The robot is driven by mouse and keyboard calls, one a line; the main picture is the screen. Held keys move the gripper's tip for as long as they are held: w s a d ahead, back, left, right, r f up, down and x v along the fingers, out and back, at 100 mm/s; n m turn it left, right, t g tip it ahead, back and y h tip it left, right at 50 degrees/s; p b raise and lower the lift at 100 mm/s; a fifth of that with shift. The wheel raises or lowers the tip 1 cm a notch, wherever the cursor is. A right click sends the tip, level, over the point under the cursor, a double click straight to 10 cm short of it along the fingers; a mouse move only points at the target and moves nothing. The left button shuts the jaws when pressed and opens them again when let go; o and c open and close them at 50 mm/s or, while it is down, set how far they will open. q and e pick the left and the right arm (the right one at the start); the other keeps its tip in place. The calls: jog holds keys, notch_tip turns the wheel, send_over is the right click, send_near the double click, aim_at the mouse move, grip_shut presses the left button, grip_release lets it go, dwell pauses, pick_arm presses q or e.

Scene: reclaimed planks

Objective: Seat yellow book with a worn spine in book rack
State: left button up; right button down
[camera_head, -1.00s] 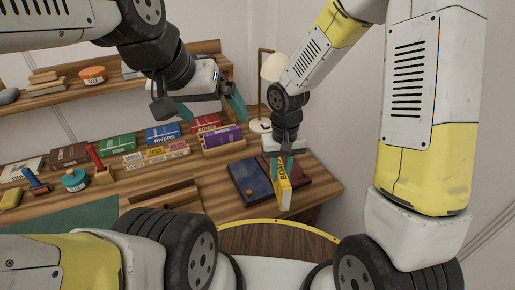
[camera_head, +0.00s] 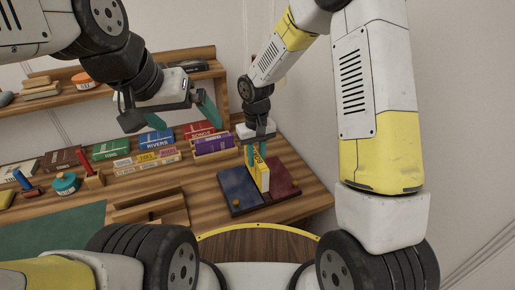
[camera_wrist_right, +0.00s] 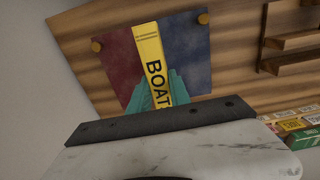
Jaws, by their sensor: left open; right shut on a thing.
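My right gripper (camera_head: 251,152) is shut on the yellow book (camera_head: 262,177). It holds the book upright over the seam of a blue and dark red board; I cannot tell whether the book touches it. A low wooden rack (camera_head: 148,207) with open slots lies left of the board. Another wooden holder (camera_head: 214,152) carries a purple book. I cannot tell which is the book rack. My left gripper (camera_head: 168,114) is open and empty above the books at the back.
The blue and red board (camera_head: 236,188) lies near the table's right end, with brass knobs. Several books, including a green one (camera_head: 112,148), stand or lie along the back. A teal round container (camera_head: 66,183) is at left. A shelf (camera_head: 50,106) runs behind.

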jog(key=shift+w+d+f, duration=0.1)
jog(key=shift+w+d, duration=0.15)
jog(key=shift+w, duration=0.75)
jog(key=shift+s+f, duration=0.1)
jog(key=shift+f, duration=1.6)
jog(key=shift+f, duration=0.15)
jog(key=c, duration=1.2)
grip_release()
